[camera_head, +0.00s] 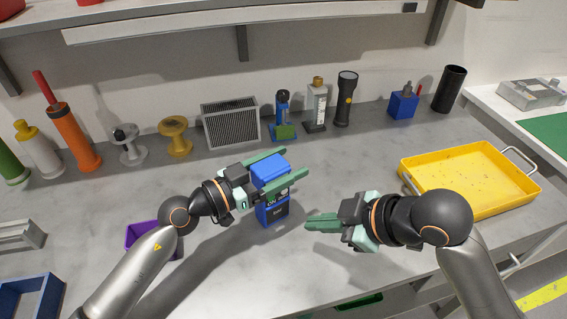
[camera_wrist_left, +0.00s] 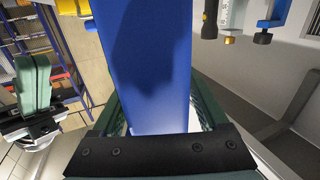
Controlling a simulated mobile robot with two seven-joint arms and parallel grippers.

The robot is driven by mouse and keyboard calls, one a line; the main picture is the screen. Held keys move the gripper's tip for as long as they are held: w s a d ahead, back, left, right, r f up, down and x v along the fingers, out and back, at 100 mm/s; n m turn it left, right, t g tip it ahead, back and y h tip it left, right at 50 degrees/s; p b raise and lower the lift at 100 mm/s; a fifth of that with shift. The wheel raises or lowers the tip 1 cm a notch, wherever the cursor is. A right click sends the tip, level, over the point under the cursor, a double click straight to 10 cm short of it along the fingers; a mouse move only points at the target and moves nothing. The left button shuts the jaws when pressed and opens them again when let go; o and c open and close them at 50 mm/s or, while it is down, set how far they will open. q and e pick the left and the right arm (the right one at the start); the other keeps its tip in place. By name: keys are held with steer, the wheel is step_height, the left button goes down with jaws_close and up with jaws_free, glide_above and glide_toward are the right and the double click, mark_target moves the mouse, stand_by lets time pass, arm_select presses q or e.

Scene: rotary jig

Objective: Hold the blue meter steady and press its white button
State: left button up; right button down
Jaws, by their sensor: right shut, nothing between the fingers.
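The blue meter (camera_head: 273,211) stands upright on the grey bench, its dark face and small display toward the front. It also fills the middle of the left wrist view (camera_wrist_left: 153,70). My left gripper (camera_head: 288,168) is around the meter's upper part, one finger behind and one in front. Gaps show beside the meter in the wrist view, so the fingers look open. The front finger hides part of the meter; I cannot make out the white button. My right gripper (camera_head: 310,224) is shut and empty, to the right of the meter and apart from it.
A yellow tray (camera_head: 470,178) lies at the right. A purple bin (camera_head: 143,236) is beside my left arm. Along the wall stand a grey vent box (camera_head: 231,122), a black flashlight (camera_head: 345,98), an orange cylinder (camera_head: 74,137) and a black cup (camera_head: 450,88). The bench in front of the meter is clear.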

arm_select(q)
steer(key=shift+o, duration=1)
